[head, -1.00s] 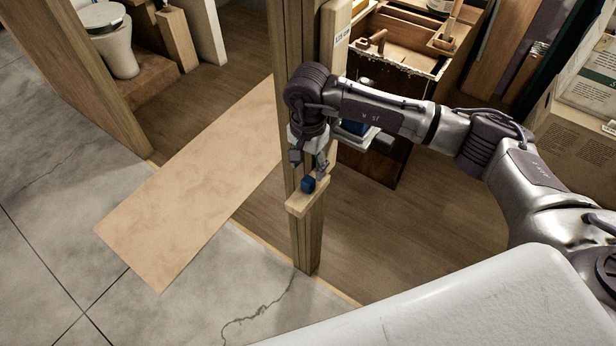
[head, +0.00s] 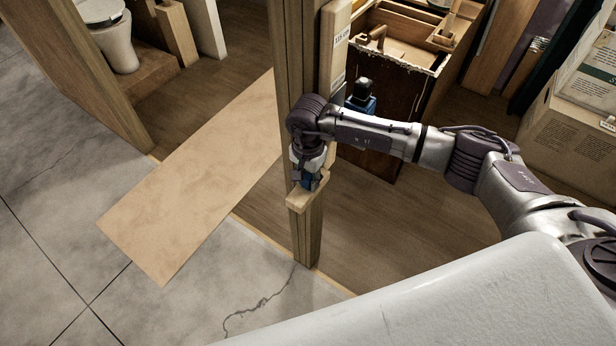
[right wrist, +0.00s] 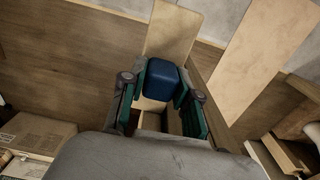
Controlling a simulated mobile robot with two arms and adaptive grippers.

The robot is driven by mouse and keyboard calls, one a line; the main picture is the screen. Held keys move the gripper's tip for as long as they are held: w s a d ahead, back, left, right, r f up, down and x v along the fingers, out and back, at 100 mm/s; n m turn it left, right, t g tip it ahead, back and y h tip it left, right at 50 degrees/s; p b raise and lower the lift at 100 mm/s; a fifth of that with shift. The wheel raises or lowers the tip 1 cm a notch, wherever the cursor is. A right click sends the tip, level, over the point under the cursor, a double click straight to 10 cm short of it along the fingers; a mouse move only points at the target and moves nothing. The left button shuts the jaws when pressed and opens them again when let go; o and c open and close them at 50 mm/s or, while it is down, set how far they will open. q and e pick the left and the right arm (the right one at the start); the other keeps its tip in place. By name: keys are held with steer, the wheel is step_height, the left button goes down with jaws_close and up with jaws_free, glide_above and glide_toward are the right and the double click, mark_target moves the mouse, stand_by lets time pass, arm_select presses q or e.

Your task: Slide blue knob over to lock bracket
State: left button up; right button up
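The blue knob (head: 308,183) is a small dark blue block on a light wooden bracket (head: 298,203) fixed to the wooden post. My right gripper (head: 307,178) has come down at the knob and partly hides it. In the right wrist view the knob (right wrist: 163,80) sits between the two teal-padded fingers of the right gripper (right wrist: 162,90). The fingers stand apart, one on each side of it. I cannot tell whether the pads touch the knob. My left gripper is not in view.
The wooden post (head: 306,235) rises right beside the gripper. A blue and black object (head: 361,96) stands behind my right arm, near an open wooden cabinet (head: 405,50). A cardboard box (head: 565,125) is at the right. A flat tan board (head: 190,195) lies on the floor.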

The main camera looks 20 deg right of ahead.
mark_target(300, 195)
jaws_close()
steer(key=shift+s+a+b, duration=0.55)
steer(key=shift+s+a, duration=0.3)
steer(key=shift+a, duration=0.3)
steer(key=shift+s+a, duration=0.2)
steer(key=shift+s, duration=0.05)
steer(key=o, duration=0.8)
jaws_free()
steer(key=shift+a, duration=0.1)
steer(key=shift+r, duration=0.15)
step_height(300, 195, up, 12)
steer(key=shift+f, duration=0.1)
